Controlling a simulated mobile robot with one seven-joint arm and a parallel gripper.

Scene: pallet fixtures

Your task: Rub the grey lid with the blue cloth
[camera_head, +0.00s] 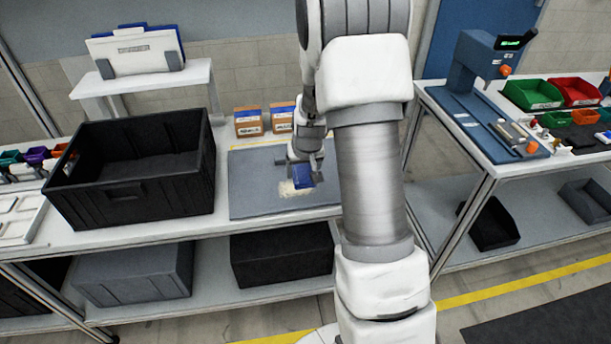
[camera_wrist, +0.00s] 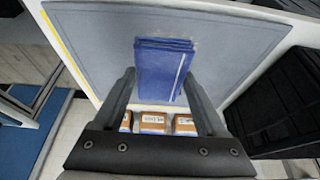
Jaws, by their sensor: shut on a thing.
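The grey lid (camera_head: 250,180) lies flat on the white bench, right of the black crate. It also fills much of the wrist view (camera_wrist: 90,42). A pale yellowish smear (camera_head: 288,188) marks its surface. The blue cloth (camera_head: 303,176) is a folded pad, and it shows between the fingers in the wrist view (camera_wrist: 160,62). My gripper (camera_head: 305,163) points down over the lid and is shut on the cloth. The cloth is at the smear's edge; I cannot tell whether it touches the lid. My arm hides the lid's right part.
A large open black crate (camera_head: 130,205) stands left of the lid. Small brown boxes (camera_head: 248,121) with blue tops stand behind it. A white stand (camera_head: 150,80) holds a blue-backed panel. At right, another bench carries a blue press (camera_head: 473,70) and coloured bins (camera_head: 533,93).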

